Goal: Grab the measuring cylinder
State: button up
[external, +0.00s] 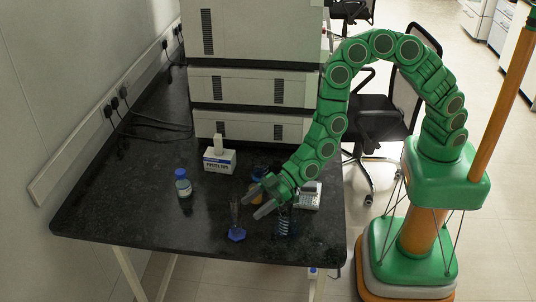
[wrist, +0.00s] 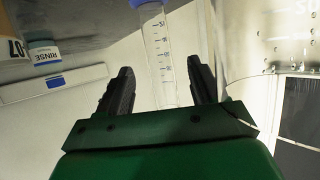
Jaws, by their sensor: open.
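The measuring cylinder is clear with dark graduation marks and a blue base. In the external view it stands near the table's front edge, its blue base (external: 236,234) plain and its body dim against the black top. In the wrist view the clear body (wrist: 158,55) runs between the two fingers, with blue at the top edge. My gripper (external: 256,203) is open, just right of the cylinder's upper part in the external view. In the wrist view its dark fingers (wrist: 160,85) lie on either side of the cylinder, with gaps visible. I cannot tell how deep the cylinder sits between them.
A blue-capped bottle (external: 183,184) stands left, and a white labelled box (external: 219,160) behind. A dark coiled item (external: 283,222) and a pale device (external: 309,196) are close to my gripper on the right. Stacked grey equipment (external: 250,88) fills the back. The front left tabletop is clear.

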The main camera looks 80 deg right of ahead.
aim_at(231, 222)
jog(key=shift+x, duration=4.75)
jog(key=shift+d, duration=0.1)
jog(key=shift+c, duration=0.4)
jog(key=c, duration=1)
